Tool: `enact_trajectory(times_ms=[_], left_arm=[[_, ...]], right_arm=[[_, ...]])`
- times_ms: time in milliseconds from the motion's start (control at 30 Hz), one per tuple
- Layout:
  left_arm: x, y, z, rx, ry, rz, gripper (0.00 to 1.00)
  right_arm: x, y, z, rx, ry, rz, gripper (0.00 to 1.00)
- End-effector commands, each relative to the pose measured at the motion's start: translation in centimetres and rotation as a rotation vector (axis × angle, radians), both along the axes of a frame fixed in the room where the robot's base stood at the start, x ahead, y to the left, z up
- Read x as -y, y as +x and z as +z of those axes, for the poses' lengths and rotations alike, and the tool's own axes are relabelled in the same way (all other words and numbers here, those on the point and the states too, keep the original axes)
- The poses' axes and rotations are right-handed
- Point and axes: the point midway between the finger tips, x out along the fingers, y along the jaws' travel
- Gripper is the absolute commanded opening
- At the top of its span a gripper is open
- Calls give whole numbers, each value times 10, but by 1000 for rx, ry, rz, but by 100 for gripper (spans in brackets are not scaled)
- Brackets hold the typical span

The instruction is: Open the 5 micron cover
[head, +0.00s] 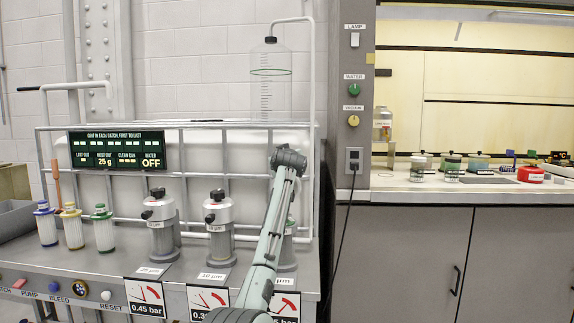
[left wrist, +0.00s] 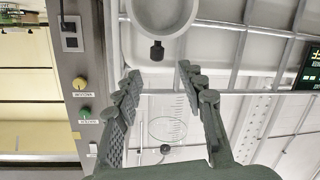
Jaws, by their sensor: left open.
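The third filter housing (head: 288,247) stands at the right end of the bench in the head view. My arm crosses in front of it and hides its left side and top. Its label (head: 286,281) shows "µm", with the number hidden. My arm's dark end is above this housing in the head view; the fingers cannot be made out there. In the left wrist view my left gripper (left wrist: 160,71) is open and empty. A pale round part (left wrist: 165,14) with a black knob (left wrist: 157,50) lies just beyond the fingertips. My right gripper is not in view.
The 25 µm housing (head: 162,229) and 10 µm housing (head: 218,232) stand to the left. Several filter cartridges (head: 73,229) stand farther left. A white pipe rail runs behind the housings. The grey post (head: 350,120) with knobs stands to the right.

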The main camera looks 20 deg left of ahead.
Motion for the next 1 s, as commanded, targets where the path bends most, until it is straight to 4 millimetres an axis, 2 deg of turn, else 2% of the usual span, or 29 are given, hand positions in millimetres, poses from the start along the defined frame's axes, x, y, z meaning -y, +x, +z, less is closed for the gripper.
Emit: enact_trajectory(times_ms=[200, 400, 767, 833, 1000], left_arm=[[15, -37, 7, 2, -1, -1, 40], [23, -60, 12, 0, 0, -1, 40], [26, -66, 13, -2, 0, -2, 40], [26, -66, 13, -1, 0, -1, 35], [25, -66, 8, -7, 1, -2, 14]], right_arm=[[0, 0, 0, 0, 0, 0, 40], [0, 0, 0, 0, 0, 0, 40], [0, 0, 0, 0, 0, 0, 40], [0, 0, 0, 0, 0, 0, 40], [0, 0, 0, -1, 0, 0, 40]])
